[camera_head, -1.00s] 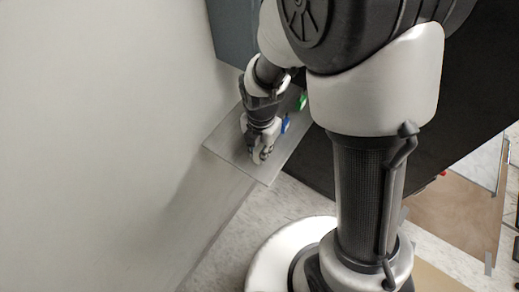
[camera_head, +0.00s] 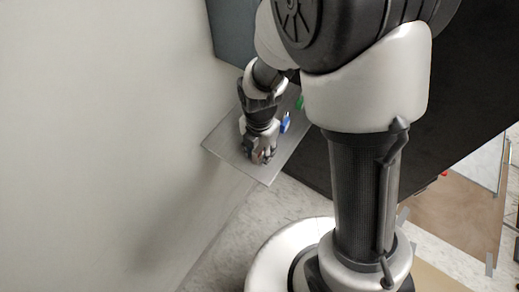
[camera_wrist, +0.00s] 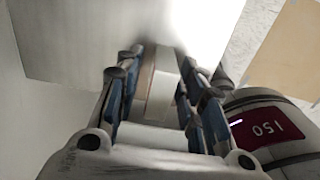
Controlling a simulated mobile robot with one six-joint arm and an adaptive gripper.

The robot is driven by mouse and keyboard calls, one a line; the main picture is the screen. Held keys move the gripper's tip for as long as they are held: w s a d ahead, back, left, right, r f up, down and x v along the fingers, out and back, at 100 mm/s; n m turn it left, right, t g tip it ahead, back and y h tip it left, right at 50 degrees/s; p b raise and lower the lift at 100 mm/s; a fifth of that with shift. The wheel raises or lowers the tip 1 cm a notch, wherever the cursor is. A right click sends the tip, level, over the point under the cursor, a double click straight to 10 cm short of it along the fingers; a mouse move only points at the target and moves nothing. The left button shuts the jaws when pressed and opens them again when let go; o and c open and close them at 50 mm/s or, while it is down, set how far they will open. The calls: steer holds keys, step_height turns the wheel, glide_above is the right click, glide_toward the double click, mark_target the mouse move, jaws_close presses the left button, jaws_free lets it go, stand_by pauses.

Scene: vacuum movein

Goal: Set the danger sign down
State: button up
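My gripper (camera_head: 262,157) points down over a grey metal plate (camera_head: 222,142) by the wall. In the wrist view, its two blue-padded fingers (camera_wrist: 160,85) stand either side of a narrow pale block with a reddish edge (camera_wrist: 161,95), which appears to be the danger sign. The fingers look closed on it. Its face and any lettering cannot be read. The plate (camera_wrist: 95,40) fills the top of the wrist view, beyond the fingertips. In the head view the sign is mostly hidden by the gripper, and whether it touches the plate cannot be told.
A blue item (camera_head: 285,123) and a green item (camera_head: 300,103) are close to the right of my gripper on the plate. A pale wall (camera_head: 100,140) rises on the left. A dark panel (camera_head: 450,100) stands at right. The plate's near corner is bare.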

mark_target(259, 147)
step_height(259, 147, up, 12)
steer(key=p, duration=0.3)
steer(key=shift+r, duration=0.15)
steer(key=s+d+r+m+t, duration=0.2)
steer(key=s+d+r+m, duration=0.3)
steer(key=m, duration=0.9)
steer(key=s+d+r+m+t, duration=0.2)
steer(key=s+d+r+m, duration=0.4)
steer(key=m, duration=0.8)
step_height(259, 147, up, 4)
steer(key=shift+s+r+t, duration=0.15)
steer(key=shift+s+t, duration=0.15)
steer(key=shift+s, duration=0.95)
steer(key=shift+d, duration=0.1)
